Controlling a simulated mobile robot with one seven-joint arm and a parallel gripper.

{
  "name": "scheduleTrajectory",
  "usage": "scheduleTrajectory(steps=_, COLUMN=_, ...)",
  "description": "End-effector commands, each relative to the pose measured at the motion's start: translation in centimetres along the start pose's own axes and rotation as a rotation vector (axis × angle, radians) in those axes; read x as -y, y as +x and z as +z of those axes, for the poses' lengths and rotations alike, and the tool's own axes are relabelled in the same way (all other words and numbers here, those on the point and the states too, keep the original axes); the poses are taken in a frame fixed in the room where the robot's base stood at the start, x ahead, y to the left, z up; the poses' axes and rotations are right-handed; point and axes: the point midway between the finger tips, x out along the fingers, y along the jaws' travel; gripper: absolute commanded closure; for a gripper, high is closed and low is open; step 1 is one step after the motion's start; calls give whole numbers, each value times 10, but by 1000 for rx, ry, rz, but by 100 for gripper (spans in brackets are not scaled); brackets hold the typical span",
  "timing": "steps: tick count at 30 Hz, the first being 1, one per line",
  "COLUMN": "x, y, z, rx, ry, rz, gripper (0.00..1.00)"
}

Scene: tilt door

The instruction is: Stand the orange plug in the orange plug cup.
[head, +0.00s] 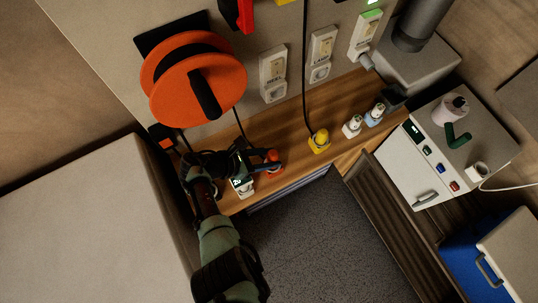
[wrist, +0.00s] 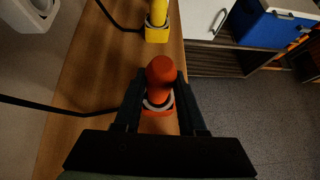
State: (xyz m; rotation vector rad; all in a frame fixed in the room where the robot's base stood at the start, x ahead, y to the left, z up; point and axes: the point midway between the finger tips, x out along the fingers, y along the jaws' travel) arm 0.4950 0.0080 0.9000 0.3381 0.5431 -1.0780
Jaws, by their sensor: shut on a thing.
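The orange plug (head: 272,155) is upright between the fingers of my gripper (head: 264,164), at the left part of the wooden ledge. In the wrist view, the plug (wrist: 161,72) has a rounded top and a pale ring below it. My gripper (wrist: 160,82) has a finger on each side and is shut on the plug. An orange block, seemingly the orange plug cup (wrist: 168,110), shows directly under the ring; in the head view the cup (head: 275,171) is partly hidden by my gripper. I cannot tell if the plug is fully down in it.
A yellow plug in a yellow cup (head: 319,143) stands farther along the ledge (head: 345,143), with white and blue ones beyond. An orange reel (head: 198,80) hangs on the wall above. A black cord crosses the ledge. A white cabinet (head: 450,150) stands at right.

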Motion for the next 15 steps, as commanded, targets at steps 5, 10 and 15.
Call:
scheduleTrajectory(steps=5, x=0, y=3, z=-5, rx=0, ry=0, rz=0, gripper=100)
scheduleTrajectory(steps=10, x=0, y=2, z=-2, rx=0, ry=0, rz=0, gripper=100)
scheduleTrajectory(steps=15, x=0, y=-2, z=3, rx=0, ry=0, rz=0, gripper=100)
